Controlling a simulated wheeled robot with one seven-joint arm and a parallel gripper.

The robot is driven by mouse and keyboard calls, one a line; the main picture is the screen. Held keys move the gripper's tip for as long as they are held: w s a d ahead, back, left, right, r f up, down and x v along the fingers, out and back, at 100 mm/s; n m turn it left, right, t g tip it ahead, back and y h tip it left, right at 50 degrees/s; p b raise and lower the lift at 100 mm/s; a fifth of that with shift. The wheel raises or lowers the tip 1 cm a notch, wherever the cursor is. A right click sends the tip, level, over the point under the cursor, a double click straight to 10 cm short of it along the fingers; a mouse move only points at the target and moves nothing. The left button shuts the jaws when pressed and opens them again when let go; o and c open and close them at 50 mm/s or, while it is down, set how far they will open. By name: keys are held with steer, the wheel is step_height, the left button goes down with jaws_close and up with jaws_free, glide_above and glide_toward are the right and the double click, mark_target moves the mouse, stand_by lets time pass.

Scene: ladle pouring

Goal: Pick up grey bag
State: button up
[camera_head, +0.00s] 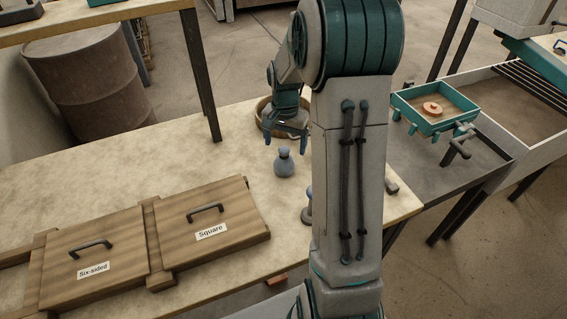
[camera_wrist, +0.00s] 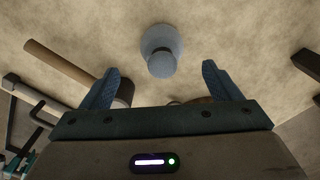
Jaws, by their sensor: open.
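The grey bag (camera_head: 284,162) is a small blue-grey pouch with a narrow tied neck. It stands upright on the pale table (camera_head: 95,178), to the right of the box lid labelled Square. In the wrist view the bag (camera_wrist: 161,50) lies ahead of my fingertips, roughly centred between them. My gripper (camera_head: 286,140) is open and empty, just above and beyond the bag in the head view. Its two blue fingers (camera_wrist: 161,78) are spread apart in the wrist view, and neither appears to touch the bag.
Two wooden lids with handles, Six-sided (camera_head: 70,262) and Square (camera_head: 222,212), lie to the left. A round wooden bowl (camera_head: 262,112) is behind my gripper. A teal tray (camera_head: 408,108) holding an orange disc stands right. A mallet-like tool (camera_wrist: 75,68) lies left in the wrist view.

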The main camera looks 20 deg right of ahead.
mark_target(284, 159)
steer(key=shift+w+a+f+p, duration=0.1)
steer(key=shift+f+p, duration=0.1)
steer(key=shift+f, duration=1.65)
steer(key=shift+a+f+p, duration=0.1)
steer(key=shift+f+p, duration=0.1)
steer(key=shift+f, duration=1.65)
steer(key=shift+d, duration=0.1)
steer(key=c, duration=1.1)
